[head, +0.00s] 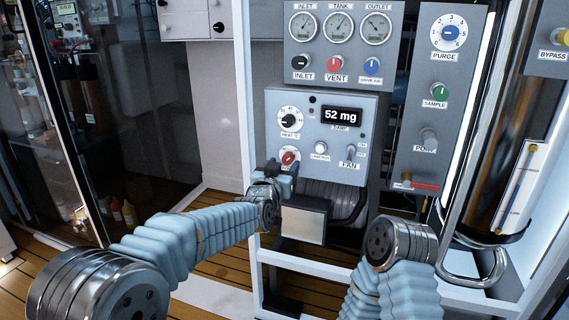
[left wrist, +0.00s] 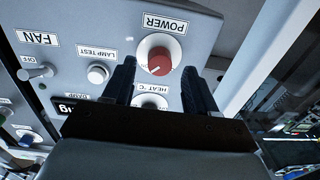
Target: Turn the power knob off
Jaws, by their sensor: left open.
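The power knob (head: 289,157) is red on a white round base, low on the grey panel box, partly hidden by my left gripper in the head view. In the left wrist view, where the panel appears upside down, the power knob (left wrist: 159,60) sits under the POWER label, its white mark pointing to the picture's lower left. My left gripper (head: 280,170) is in front of it. Its two dark fingers (left wrist: 159,73) are spread, one on each side of the knob, with visible gaps. Whether they reach its depth is unclear. My right gripper is not in view; only its arm shows.
Near the power knob are the heat dial (head: 290,120), the lamp test button (head: 320,147) and the fan switch (head: 350,151). A display (head: 342,115) reads 52 mg. Gauges and more knobs are above. A white frame post (head: 243,80) stands left of the box.

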